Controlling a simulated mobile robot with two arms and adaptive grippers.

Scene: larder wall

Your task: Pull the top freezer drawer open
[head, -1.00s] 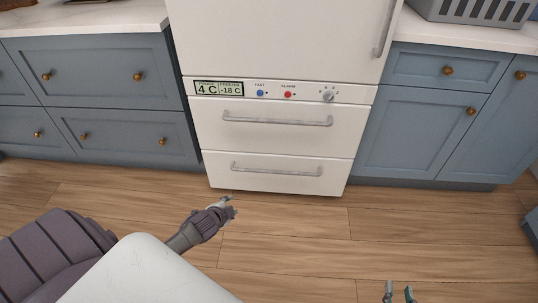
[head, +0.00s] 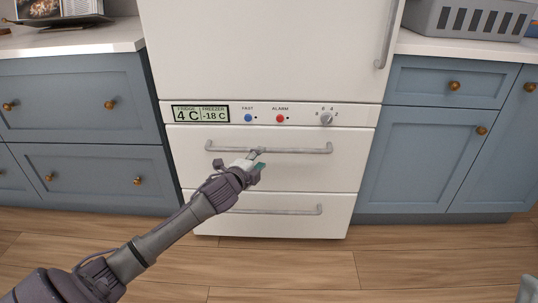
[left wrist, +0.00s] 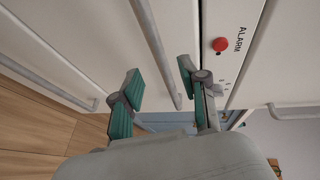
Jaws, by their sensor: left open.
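The top freezer drawer (head: 300,172) is white and shut, below the control panel. Its grey bar handle (head: 300,149) runs across its upper part. My left gripper (head: 257,160) is open and empty in front of this drawer, at the handle's middle. In the left wrist view the top handle (left wrist: 158,50) runs between the two spread fingers of my left gripper (left wrist: 158,84). I cannot tell whether they touch it. A small pale piece at the lower right edge of the head view looks like part of my right gripper (head: 527,291); its fingers are not clear.
The lower freezer drawer (head: 320,225) is shut, with its own bar handle (head: 290,210). The control panel (head: 268,115) has a blue and a red button and a knob. Blue cabinets (head: 420,150) flank the fridge. The wooden floor (head: 300,268) in front is clear.

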